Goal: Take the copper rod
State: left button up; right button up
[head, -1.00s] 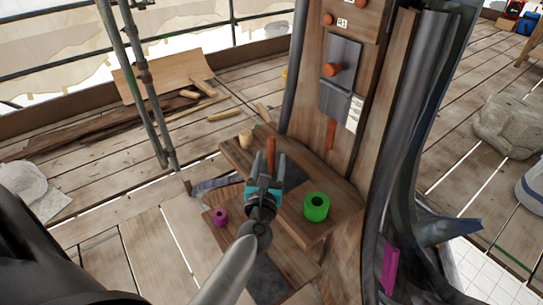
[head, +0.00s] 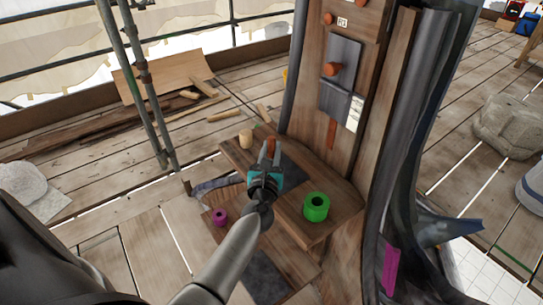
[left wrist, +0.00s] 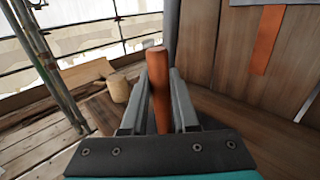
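The copper rod (head: 270,147) is a slim orange-brown bar standing upright at the wooden ledge. In the left wrist view the rod (left wrist: 158,90) rises between the two grey fingers, its top sticking up past them. My left gripper (head: 270,158) has a finger on each side of the rod; it looks shut on it, with no clear gap at the fingertips (left wrist: 158,80). The rod's lower end is hidden behind the gripper. My right gripper is not in view.
A green ring (head: 316,207) sits on the ledge (head: 300,228) right of the gripper. A purple ring (head: 219,217) sits on the lower step. A tan wooden cylinder (head: 245,139) stands close behind, left of the rod. A tall wooden post (head: 308,100) rises at the right.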

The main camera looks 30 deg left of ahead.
pick_arm(q)
grip_shut()
dwell(0.8)
jog(key=shift+r, duration=0.1)
